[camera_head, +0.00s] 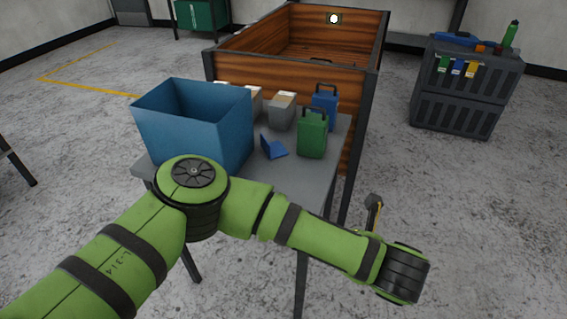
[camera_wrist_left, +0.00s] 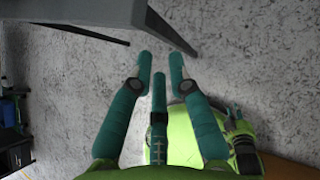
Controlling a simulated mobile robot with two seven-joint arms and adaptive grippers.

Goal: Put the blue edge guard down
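The blue edge guard (camera_head: 273,148) is a small L-shaped piece. It rests on the grey table (camera_head: 258,190), between the blue bin and the green canister, with no gripper touching it. My left arm reaches across the front of the table to the right in the head view, and its fingers do not show clearly there. In the left wrist view my left gripper (camera_wrist_left: 160,63) has its teal fingers spread with bare floor between them; it is open and empty. My right gripper cannot be made out in either view.
A large blue bin (camera_head: 195,128) stands at the table's left. A green canister (camera_head: 312,134), a blue canister (camera_head: 325,104) and grey boxes (camera_head: 282,113) stand on the table. A wooden cargo box (camera_head: 288,77) is behind. A dark crate (camera_head: 464,88) stands right, with clear floor before it.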

